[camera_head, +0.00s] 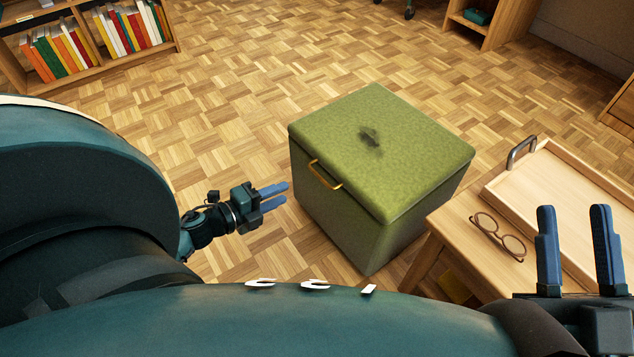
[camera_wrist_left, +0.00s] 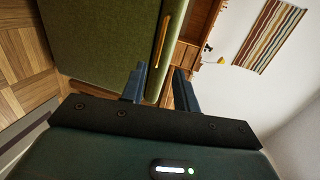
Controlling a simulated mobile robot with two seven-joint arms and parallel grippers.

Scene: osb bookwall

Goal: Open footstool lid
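The green footstool (camera_head: 350,210) stands on the floor in the middle of the head view, its lid (camera_head: 400,130) down. The lid has a dark smudge on top and a brass handle (camera_head: 325,175) on its left-facing side. In the left wrist view the footstool (camera_wrist_left: 100,45) and handle (camera_wrist_left: 161,42) show ahead of the fingers. My left gripper (camera_head: 275,196) is open and empty, left of the footstool and apart from it, a little below the handle in the picture. My right gripper (camera_head: 577,245) is open and empty at the lower right, in front of the wooden table.
A wooden table (camera_head: 455,225) right of the footstool holds round glasses (camera_head: 498,237) and a wooden tray (camera_head: 560,190) with a metal handle. A bookshelf (camera_head: 90,75) stands at the upper left. Parquet floor (camera_head: 230,110) is clear left of and behind the footstool.

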